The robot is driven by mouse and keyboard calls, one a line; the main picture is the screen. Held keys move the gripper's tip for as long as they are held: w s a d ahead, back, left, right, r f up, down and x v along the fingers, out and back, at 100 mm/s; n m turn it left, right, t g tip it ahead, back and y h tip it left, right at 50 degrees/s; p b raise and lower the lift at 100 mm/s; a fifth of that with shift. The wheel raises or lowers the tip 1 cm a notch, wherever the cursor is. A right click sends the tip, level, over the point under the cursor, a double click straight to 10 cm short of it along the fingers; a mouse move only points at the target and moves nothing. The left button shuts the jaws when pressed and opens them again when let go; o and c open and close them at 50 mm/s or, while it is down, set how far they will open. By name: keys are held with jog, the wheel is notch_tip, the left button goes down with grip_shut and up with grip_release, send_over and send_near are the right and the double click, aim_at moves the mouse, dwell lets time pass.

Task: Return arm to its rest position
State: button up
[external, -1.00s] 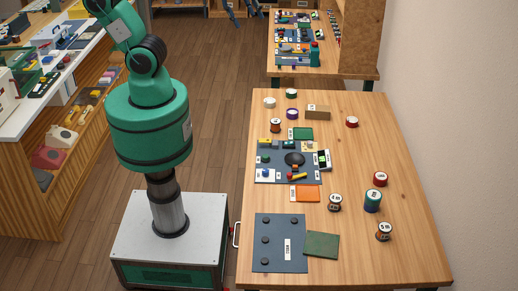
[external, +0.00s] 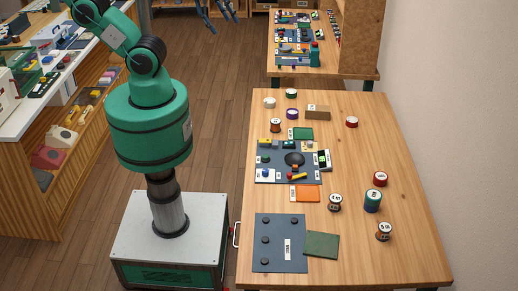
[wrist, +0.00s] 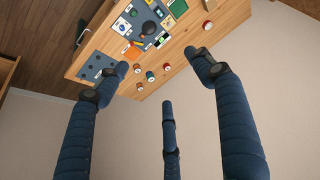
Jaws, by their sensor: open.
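My gripper (wrist: 160,78) shows in the wrist view with its dark blue fingers spread apart and nothing between them. In the external view, parts of its fingers (external: 212,14) show at the top edge, over the floor left of the far table. My green arm is raised, and its upper part is cut off by the top of the picture. The gripper is well clear of the wooden table (external: 405,240) and touches nothing visible. The table also shows tilted in the wrist view (wrist: 205,42).
The table holds a dark board of parts (external: 275,174), a dark plate with knobs (external: 291,226), a green square (external: 321,245), an orange square (external: 306,194) and several spools. A shelf counter (external: 62,110) stands left of my base. The floor (external: 225,130) between is clear.

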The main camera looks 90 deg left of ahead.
notch_tip(320, 180, down, 9)
jog(key=b, duration=0.8)
jog(key=shift+r+b, duration=0.15)
jog(key=shift+b, duration=0.15)
